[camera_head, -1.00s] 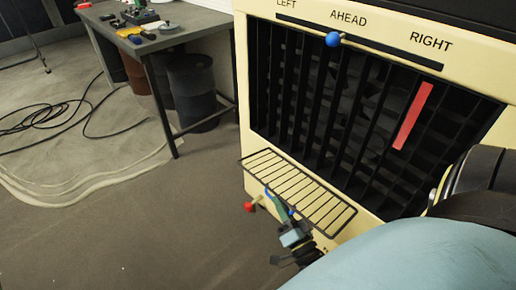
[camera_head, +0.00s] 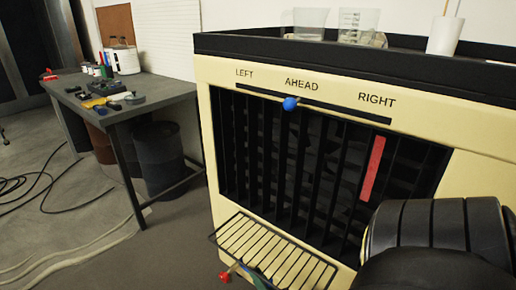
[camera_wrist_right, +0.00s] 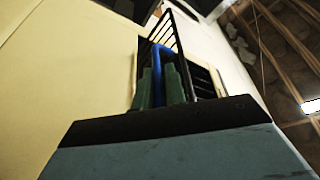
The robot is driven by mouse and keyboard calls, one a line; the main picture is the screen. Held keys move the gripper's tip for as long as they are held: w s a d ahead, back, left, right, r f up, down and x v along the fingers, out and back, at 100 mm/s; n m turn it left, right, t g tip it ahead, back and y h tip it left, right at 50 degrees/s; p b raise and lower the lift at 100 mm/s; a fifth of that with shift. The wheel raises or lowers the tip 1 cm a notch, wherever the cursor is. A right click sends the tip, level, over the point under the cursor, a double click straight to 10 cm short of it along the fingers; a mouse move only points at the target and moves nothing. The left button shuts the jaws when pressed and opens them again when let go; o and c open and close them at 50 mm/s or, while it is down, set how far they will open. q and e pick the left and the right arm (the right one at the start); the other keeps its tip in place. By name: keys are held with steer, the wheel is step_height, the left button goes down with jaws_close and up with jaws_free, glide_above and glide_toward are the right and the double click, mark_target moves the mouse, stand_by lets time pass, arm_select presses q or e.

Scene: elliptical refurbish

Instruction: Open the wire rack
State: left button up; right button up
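The wire rack (camera_head: 272,251), a dark frame with parallel bars, sticks out from the cream cabinet's lower front, below the black grille. In the right wrist view the rack (camera_wrist_right: 182,37) rises ahead, with a blue handle (camera_wrist_right: 158,52) near it. My right gripper (camera_wrist_right: 160,75) has its green fingers on both sides of the blue handle and looks shut on it. In the head view only a bit of this gripper (camera_head: 258,281) shows under the rack, at the bottom edge. My left gripper is not in view.
The cabinet (camera_head: 430,130) has a slider with a blue knob (camera_head: 290,104) and a red strip (camera_head: 372,168). A red knob (camera_head: 224,277) is beside the rack. A workbench (camera_head: 150,93) with tools stands left. Beakers (camera_head: 310,22) stand on top.

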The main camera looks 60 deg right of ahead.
steer(key=shift+o, duration=0.4)
steer(key=shift+s, duration=0.1)
